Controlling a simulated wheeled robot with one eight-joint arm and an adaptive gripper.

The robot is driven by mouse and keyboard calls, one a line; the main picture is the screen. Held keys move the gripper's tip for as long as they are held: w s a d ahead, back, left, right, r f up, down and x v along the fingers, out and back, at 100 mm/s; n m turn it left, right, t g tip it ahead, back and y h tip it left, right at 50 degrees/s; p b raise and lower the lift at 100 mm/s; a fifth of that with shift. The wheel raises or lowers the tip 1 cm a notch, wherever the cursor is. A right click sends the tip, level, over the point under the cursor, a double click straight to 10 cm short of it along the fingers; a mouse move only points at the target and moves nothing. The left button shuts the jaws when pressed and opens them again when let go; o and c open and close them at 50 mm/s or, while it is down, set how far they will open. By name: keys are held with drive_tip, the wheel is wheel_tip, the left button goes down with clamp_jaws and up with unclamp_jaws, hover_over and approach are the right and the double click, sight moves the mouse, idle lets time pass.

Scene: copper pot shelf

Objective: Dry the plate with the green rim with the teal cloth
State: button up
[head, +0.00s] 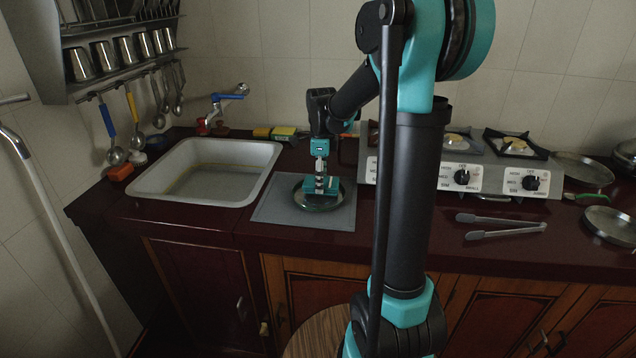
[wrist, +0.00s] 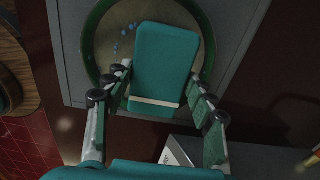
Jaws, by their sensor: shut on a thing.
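The plate with the green rim (wrist: 92,40) lies on a grey mat beside the sink; it also shows in the head view (head: 333,206). Several small blue drops show on its left part in the wrist view. The teal cloth (wrist: 165,58) is a folded pad over the middle and right of the plate, with a pale strip at its near edge. It shows in the head view (head: 312,187) under my gripper. My gripper (wrist: 160,90) points down over the plate and is shut on the cloth. Whether the cloth presses on the plate is hard to tell.
The grey mat (head: 280,212) lies on the dark red counter. Tongs (head: 505,228) lie in front of the stove. Sponges (head: 283,131) sit behind the mat.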

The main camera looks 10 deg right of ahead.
sight(315, 200)
drive_tip(key=shift+s+a, duration=1.2)
drive_tip(key=shift+s, duration=0.3)
drive_tip(key=shift+w+d+f, duration=0.15)
drive_tip(key=shift+w+d, duration=1.1)
drive_tip(key=shift+w, duration=0.25)
drive_tip(key=shift+s+a, duration=1.3)
drive_tip(key=shift+s, duration=0.2)
drive_tip(key=shift+w+d+f, duration=0.1)
drive_tip(key=shift+w+d, duration=1.2)
drive_tip(key=shift+w, duration=0.2)
drive_tip(key=shift+s+a+f, duration=0.1)
drive_tip(key=shift+s+a, duration=1.2)
drive_tip(key=shift+s, duration=0.2)
drive_tip(key=shift+w+d, duration=1.3)
drive_tip(key=shift+w, duration=0.2)
drive_tip(key=shift+s+a+f, duration=0.1)
drive_tip(key=shift+s+a, duration=1.2)
drive_tip(key=shift+s, duration=0.2)
drive_tip(key=shift+w+d+f, duration=0.1)
drive_tip(key=shift+w+d, duration=1.2)
drive_tip(key=shift+w, duration=0.2)
drive_tip(key=shift+s+a, duration=1.3)
drive_tip(key=shift+s, duration=0.2)
drive_tip(key=shift+w+d+f, duration=0.1)
drive_tip(key=shift+w+d, duration=1.2)
drive_tip(key=shift+w, duration=0.25)
drive_tip(key=shift+s+a+f, duration=0.1)
drive_tip(key=shift+s+a, duration=1.2)
drive_tip(key=shift+s, duration=0.3)
